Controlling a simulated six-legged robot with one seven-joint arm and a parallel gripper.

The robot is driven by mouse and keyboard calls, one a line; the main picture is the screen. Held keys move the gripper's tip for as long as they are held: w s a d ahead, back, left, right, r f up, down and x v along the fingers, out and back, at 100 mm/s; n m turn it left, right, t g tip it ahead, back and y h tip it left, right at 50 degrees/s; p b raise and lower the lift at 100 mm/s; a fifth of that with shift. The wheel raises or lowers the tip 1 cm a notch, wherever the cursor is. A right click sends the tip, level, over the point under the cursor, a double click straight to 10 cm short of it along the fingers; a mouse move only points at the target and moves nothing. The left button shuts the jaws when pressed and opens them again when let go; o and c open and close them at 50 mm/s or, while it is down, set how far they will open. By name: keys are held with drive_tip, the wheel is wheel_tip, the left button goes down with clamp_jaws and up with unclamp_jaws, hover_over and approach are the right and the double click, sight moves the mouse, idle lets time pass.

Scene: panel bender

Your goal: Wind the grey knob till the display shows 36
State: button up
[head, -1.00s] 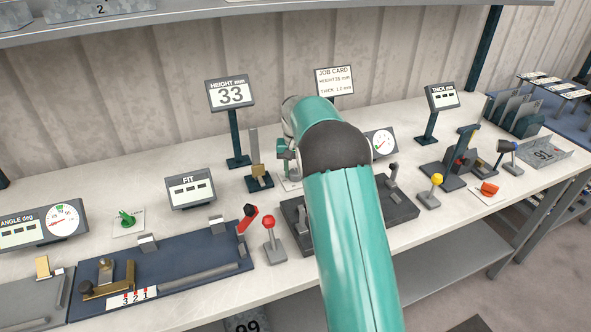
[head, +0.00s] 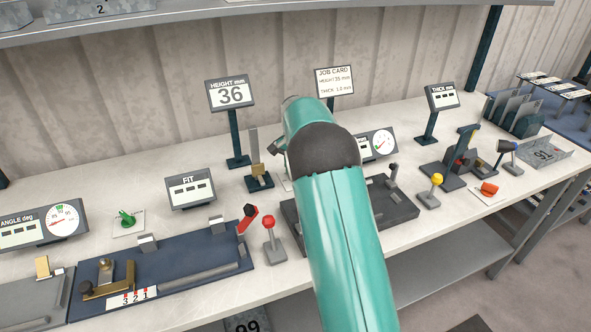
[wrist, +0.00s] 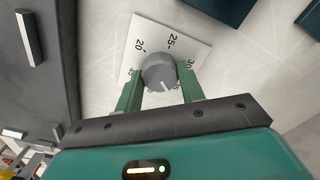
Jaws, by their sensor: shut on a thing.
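The grey knob (wrist: 159,72) shows in the wrist view on a white dial plate (wrist: 146,34) with numbers such as 20, 25 and 30 around it. My gripper (wrist: 160,90) is shut on the knob, with a green finger on each side of it. A white mark on the knob points toward my palm. In the head view the knob and my fingers are hidden behind my own arm. The height display (head: 231,95) reads 36.
A job card (head: 335,81) behind my arm appears to read height 35 mm. A red-knobbed lever (head: 270,239) and a dark fixture (head: 398,208) stand close to my arm. A brass-fitted post (head: 258,172) is left of it.

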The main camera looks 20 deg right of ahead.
idle(0.3)
drive_tip(key=o, duration=1)
drive_tip(key=shift+c, duration=0.2)
wheel_tip(320, 180, up, 14)
